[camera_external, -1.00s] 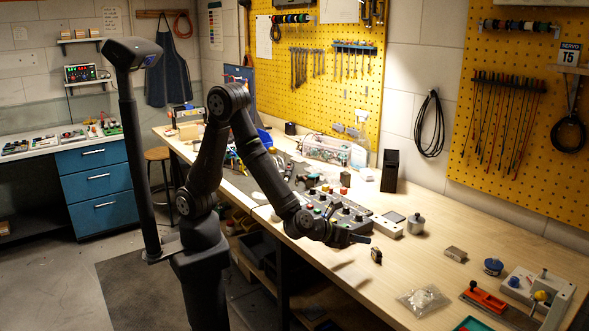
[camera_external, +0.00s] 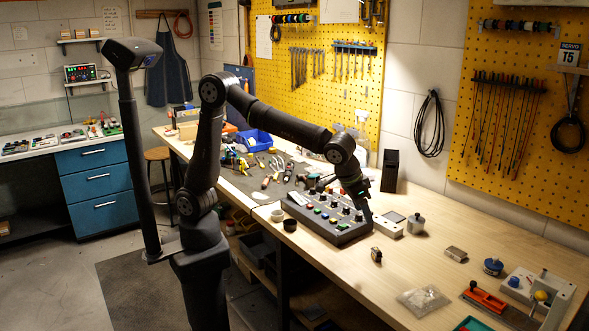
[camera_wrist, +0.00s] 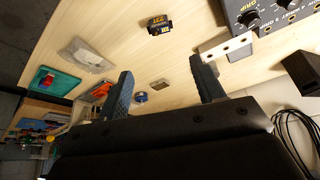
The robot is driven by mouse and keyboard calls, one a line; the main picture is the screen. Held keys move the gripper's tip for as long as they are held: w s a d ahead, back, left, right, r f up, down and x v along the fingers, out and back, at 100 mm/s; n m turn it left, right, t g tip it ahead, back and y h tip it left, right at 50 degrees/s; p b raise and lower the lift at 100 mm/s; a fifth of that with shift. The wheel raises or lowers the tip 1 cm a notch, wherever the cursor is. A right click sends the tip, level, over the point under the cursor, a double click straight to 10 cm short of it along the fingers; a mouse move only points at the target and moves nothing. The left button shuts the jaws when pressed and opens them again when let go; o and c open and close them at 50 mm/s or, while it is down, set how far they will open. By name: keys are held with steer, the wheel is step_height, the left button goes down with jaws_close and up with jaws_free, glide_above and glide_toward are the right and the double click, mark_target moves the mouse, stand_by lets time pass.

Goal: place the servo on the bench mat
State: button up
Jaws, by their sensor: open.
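The servo (camera_external: 376,255), a small dark block with yellow markings, lies on the wooden bench in front of the control panel. It also shows in the wrist view (camera_wrist: 158,26), at the top and beyond my fingertips. My gripper (camera_external: 367,212) is up over the right end of the control panel, apart from the servo. In the wrist view my gripper (camera_wrist: 163,85) has its two fingers spread wide with nothing between them touching. The dark grey bench mat (camera_external: 250,186) lies farther left on the bench, with tools on it.
A clear bag (camera_external: 423,301), a red tool (camera_external: 484,297) and a jig lie farther right. Bare wood surrounds the servo.

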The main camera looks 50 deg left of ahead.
mark_target(378, 250)
steer(key=x, duration=1.7)
steer(key=shift+w, duration=0.1)
steer(key=c, duration=0.9)
steer(key=shift+o, duration=0.2)
steer(key=shift+r, duration=0.55)
step_height(378, 250, up, 3)
steer(key=shift+f, duration=0.1)
steer(key=s+d+r, duration=0.1)
steer(key=s+r, duration=0.6)
steer(key=s, duration=0.4)
steer(key=shift+s, duration=0.25)
